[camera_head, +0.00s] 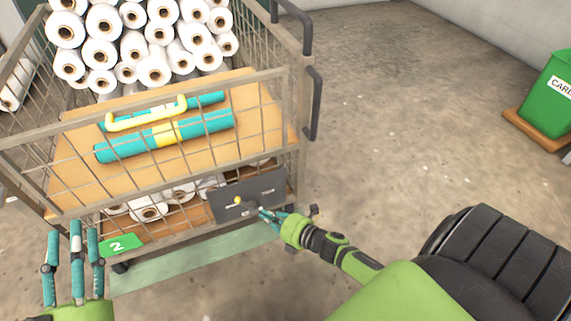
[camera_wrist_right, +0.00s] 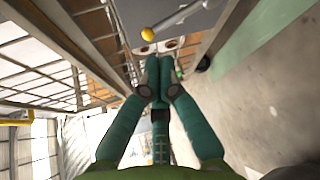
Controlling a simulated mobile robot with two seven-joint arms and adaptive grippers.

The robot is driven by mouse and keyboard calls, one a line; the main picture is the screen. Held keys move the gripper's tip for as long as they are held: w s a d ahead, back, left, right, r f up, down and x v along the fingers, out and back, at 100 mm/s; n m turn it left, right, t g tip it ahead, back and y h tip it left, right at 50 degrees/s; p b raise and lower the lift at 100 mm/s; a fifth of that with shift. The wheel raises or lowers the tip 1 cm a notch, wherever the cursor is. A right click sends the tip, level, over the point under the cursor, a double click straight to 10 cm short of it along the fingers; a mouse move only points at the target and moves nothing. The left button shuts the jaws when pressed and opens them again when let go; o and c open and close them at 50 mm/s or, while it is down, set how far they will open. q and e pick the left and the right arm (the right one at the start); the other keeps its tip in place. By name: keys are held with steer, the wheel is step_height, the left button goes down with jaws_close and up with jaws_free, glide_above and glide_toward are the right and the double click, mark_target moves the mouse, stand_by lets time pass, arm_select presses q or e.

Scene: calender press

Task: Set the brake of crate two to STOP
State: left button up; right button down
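Crate two, a grey mesh cart with a green "2" sign (camera_head: 122,244), stands at the left in the head view. A dark brake plate (camera_head: 262,186) sits low on its near right corner, with a lever ending in a yellow knob (camera_head: 236,200). My right gripper (camera_head: 263,213) is at the plate's lower edge, right of and below the knob. In the right wrist view its fingers (camera_wrist_right: 159,65) are together, with the knob (camera_wrist_right: 148,34) just beyond them, apart from them. The plate's markings are too small to read. My left gripper (camera_head: 73,238) has its fingers spread, empty, left of the sign.
White rolls (camera_head: 155,70) fill the crate's back, and a teal and yellow roller tool (camera_head: 165,133) lies on its wooden shelf. Black handles (camera_head: 314,103) stick out at the crate's right side. A green bin (camera_head: 548,100) stands far right. The floor between is clear.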

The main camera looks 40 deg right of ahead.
arm_select(q)
step_height(320, 180, down, 9)
steer(key=a+n+g+y+p, duration=0.1)
steer(key=a+g+y, duration=0.1)
steer(key=g+y, duration=0.1)
steer(key=shift+w+a+r+g, duration=0.15)
steer(key=shift+w+a+g, duration=0.2)
steer(key=shift+g, duration=0.35)
arm_select(e)
steer(key=v, duration=0.6)
arm_select(q)
steer(key=shift+d, duration=0.1)
arm_select(e)
steer(key=shift+r, duration=0.1)
